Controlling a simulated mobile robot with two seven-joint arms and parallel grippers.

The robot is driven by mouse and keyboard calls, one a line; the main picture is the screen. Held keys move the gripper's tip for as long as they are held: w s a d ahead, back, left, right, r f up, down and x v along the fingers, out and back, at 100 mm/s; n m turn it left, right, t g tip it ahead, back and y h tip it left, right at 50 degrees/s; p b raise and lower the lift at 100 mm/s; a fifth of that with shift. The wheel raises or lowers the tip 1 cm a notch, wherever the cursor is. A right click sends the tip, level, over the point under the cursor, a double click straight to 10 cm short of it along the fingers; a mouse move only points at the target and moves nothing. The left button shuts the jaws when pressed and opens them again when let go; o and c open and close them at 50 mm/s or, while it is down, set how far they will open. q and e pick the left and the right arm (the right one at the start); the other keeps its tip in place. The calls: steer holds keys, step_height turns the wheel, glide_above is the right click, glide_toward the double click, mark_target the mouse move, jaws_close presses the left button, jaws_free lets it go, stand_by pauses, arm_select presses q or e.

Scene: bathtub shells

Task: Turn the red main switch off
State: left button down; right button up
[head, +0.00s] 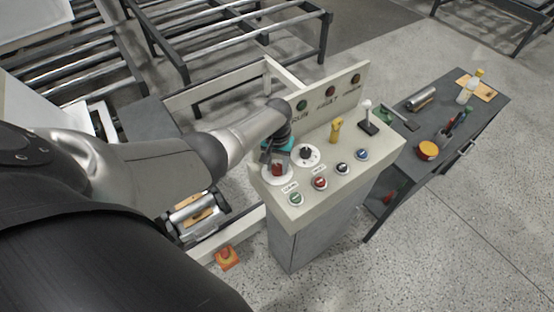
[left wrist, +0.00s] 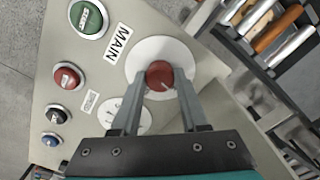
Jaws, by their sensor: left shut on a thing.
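The red main switch (left wrist: 160,75) is a round red knob with a pale pointer line on a white disc (left wrist: 178,50), beside a label reading MAIN. In the head view the red switch (head: 278,170) sits at the near left corner of the console's sloping top, partly hidden by my gripper. My left gripper (left wrist: 160,82) is shut on the knob, one finger on either side. It also shows in the head view (head: 277,163), reaching in from the left. My right gripper is in neither view.
The console (head: 330,200) carries a green button (head: 295,199), a red button (head: 320,183), a black selector (head: 305,153), a yellow key-like handle (head: 336,130) and a lever (head: 367,115). A dark bench (head: 400,175) with tools stands to the right. Metal frames stand behind.

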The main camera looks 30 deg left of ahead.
mark_target(277, 167)
arm_select(q)
steer(key=shift+n+p, duration=0.3)
steer(key=shift+n, duration=0.8)
steer(key=shift+w, duration=0.1)
steer(key=shift+c, duration=2.1)
jaws_free()
steer(key=shift+r+p, duration=0.8)
steer(key=shift+r, duration=0.95)
step_height(277, 167, up, 12)
steer(key=shift+f, duration=0.15)
